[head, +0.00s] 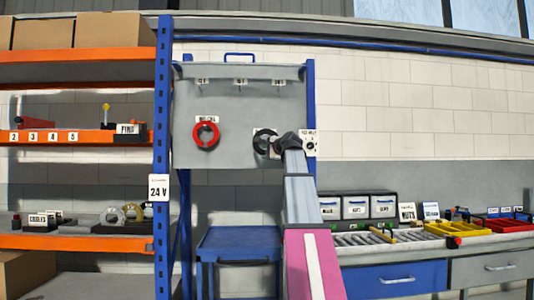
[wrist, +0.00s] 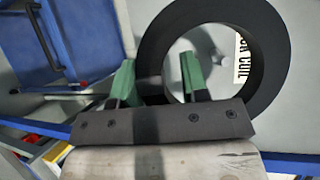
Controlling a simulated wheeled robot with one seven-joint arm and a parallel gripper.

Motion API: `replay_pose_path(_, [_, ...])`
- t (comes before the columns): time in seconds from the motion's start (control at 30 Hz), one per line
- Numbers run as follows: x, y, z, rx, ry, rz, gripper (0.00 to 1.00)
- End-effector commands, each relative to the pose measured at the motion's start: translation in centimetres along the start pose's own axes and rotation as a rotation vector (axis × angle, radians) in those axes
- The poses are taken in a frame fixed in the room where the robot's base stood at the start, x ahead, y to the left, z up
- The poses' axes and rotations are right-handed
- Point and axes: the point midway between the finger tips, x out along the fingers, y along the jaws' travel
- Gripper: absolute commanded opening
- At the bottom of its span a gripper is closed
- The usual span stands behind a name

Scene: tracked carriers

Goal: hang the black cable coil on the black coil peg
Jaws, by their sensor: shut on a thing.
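The black cable coil (head: 261,138) is a thick ring held up in front of the grey panel in the head view. It fills the upper right of the wrist view (wrist: 274,78). My gripper (wrist: 158,76) is shut on the near left part of its rim, one green finger on each side. Through the ring's hole I see a small grey peg tip (wrist: 222,61) and part of a label reading "COIL" (wrist: 241,58). I cannot tell whether the peg passes into the ring. In the head view my arm hides the fingers.
A blue cart (head: 238,242) stands below. Orange-edged shelving (head: 80,137) is at left, and a bench with bins (head: 383,206) at right.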

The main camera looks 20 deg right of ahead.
Motion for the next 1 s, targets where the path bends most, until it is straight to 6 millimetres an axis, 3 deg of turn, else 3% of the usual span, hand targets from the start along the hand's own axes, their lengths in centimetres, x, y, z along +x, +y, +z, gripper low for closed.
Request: replay_pose_path(1.0, [4.6,-0.8,-2.6,-0.001,0.0,-0.001,0.1])
